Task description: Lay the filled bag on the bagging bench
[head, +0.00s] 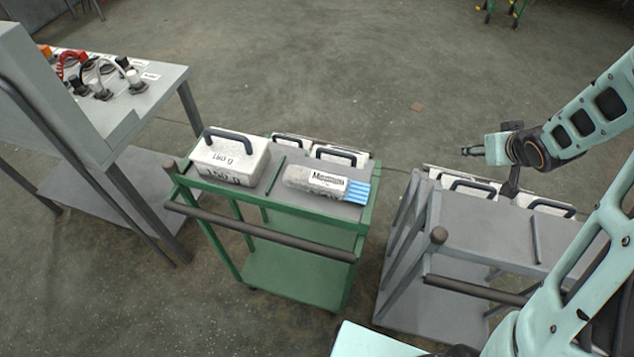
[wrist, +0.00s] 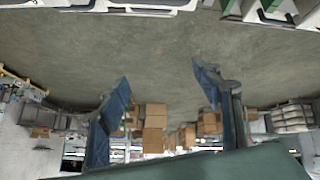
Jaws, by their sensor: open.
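A clear bag with grey contents, a white label and a blue striped end (head: 328,184) lies flat on top of the green cart (head: 262,205). It looks like the filled bag. My gripper (head: 468,151) is in the air above the far side of the grey cart, to the right of the bag and well apart from it. Its fingers are apart with nothing between them, as the wrist view also shows (wrist: 165,92). A grey bench (head: 150,105) stands at the left; I cannot tell whether it is the bagging bench.
More handled boxes hang behind both carts. The grey cart (head: 480,232) stands at the right, its top clear. Red, white and black handled items (head: 100,85) are on the left bench.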

